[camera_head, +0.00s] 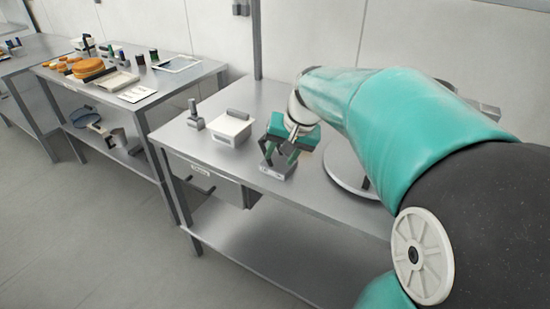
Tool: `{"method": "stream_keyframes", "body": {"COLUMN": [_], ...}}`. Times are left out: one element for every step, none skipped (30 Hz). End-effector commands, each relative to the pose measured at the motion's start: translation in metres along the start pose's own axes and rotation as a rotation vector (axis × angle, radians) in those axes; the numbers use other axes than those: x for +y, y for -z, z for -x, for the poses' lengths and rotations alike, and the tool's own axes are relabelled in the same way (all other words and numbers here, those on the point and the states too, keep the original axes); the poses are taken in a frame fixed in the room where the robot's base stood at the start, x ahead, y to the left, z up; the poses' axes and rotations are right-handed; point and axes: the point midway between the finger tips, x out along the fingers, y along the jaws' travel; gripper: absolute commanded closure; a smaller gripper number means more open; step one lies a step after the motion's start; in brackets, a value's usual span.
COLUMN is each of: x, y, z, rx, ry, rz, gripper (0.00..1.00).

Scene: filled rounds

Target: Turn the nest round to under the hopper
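My gripper (280,160) points down near the front edge of the steel table, its dark fingers spread apart. A small grey block (277,172) with a pale label on its front lies just below the fingertips; I cannot tell whether they touch it. A round pale disc (345,184) lies to the right of the gripper, largely hidden behind my teal arm. I cannot tell whether a nest sits on the disc. No hopper can be made out for certain.
A white lidded box (231,129) and a small grey fixture (195,118) stand left of my gripper. The steel table (322,208) has bare room in front of the disc. Another table (135,103) at the left holds round cakes (88,68) and several small items.

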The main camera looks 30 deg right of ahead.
Motion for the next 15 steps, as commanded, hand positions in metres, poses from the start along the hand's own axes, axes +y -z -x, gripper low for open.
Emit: {"method": "stream_keyframes", "body": {"x": [-0.004, -0.006, -0.009, -0.01, -0.011, -0.013, -0.014, -0.015, -0.015, -0.016, -0.016, -0.016, -0.016, -0.016, -0.016], "y": [-0.007, -0.01, -0.014, -0.017, -0.019, -0.022, -0.023, -0.025, -0.026, -0.026, -0.026, -0.027, -0.027, -0.026, -0.026], "z": [0.002, 0.003, 0.004, 0.004, 0.005, 0.005, 0.006, 0.006, 0.006, 0.006, 0.006, 0.006, 0.006, 0.006, 0.006], "rx": [0.001, 0.001, 0.001, 0.001, 0.001, 0.001, 0.001, 0.001, 0.001, 0.002, 0.002, 0.001, 0.001, 0.001, 0.001], "ry": [0.006, 0.008, 0.011, 0.012, 0.014, 0.015, 0.016, 0.016, 0.017, 0.017, 0.017, 0.017, 0.017, 0.016, 0.016], "rz": [0.018, 0.028, 0.04, 0.048, 0.054, 0.061, 0.066, 0.07, 0.073, 0.075, 0.076, 0.076, 0.076, 0.076, 0.076], "gripper": [0.6, 0.6, 0.6, 0.6, 0.6, 0.6, 0.6, 0.6, 0.6, 0.6, 0.6, 0.6, 0.6, 0.6, 0.6]}}
